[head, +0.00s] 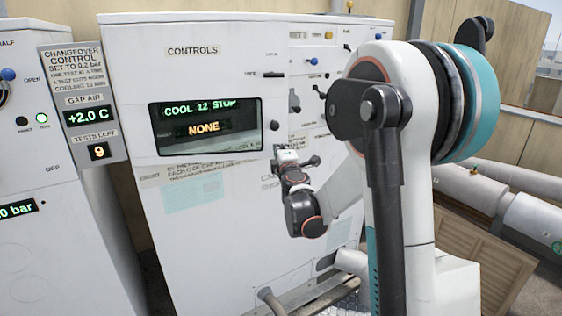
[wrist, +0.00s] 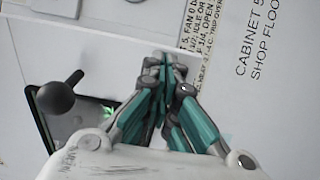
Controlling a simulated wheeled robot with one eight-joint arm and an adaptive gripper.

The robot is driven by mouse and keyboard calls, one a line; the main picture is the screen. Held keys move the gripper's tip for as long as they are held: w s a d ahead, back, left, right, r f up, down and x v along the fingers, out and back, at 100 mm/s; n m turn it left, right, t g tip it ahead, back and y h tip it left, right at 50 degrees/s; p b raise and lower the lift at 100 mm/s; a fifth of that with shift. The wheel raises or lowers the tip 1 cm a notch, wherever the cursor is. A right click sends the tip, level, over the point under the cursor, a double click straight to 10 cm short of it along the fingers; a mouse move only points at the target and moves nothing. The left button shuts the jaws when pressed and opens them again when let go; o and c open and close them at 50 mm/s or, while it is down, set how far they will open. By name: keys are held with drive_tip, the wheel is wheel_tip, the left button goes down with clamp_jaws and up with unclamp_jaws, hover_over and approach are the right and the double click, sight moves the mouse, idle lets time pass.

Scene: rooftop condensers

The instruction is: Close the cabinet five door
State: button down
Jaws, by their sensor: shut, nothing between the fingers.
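A white panel (wrist: 270,110) printed "CABINET 5" and "SHOP FLOOR" fills the right of the wrist view. I take it as part of cabinet five; I cannot tell whether it is the door or how far the door stands open. My gripper (wrist: 163,62) is shut and empty, its teal fingers together in front of a pale surface and a printed instruction strip (wrist: 190,30). I cannot tell whether the tips touch. In the head view my gripper (head: 286,152) is small, in front of the white controls cabinet (head: 220,250), just right of its screen; its fingers are hard to make out.
A dark knob on a stem (wrist: 56,98) stands out left of my gripper in the wrist view. The screen (head: 208,126) reads "COOL 12 STOP" and "NONE". A changeover control panel (head: 83,105) is at left. Pipes (head: 500,195) and a wooden slatted crate (head: 470,260) are at right.

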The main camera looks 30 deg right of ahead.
drive_tip(key=w+d+n+y, duration=0.2)
drive_tip(key=w+y, duration=0.1)
drive_tip(key=w, duration=0.6)
drive_tip(key=w+d+n+t+y, duration=0.1)
drive_tip(key=w+y, duration=0.3)
drive_tip(key=w, duration=0.6)
drive_tip(key=shift+d+r+n+b, duration=0.35)
drive_tip(key=shift+d+n, duration=0.35)
drive_tip(key=shift+n, duration=0.2)
drive_tip(key=shift+w, duration=0.1)
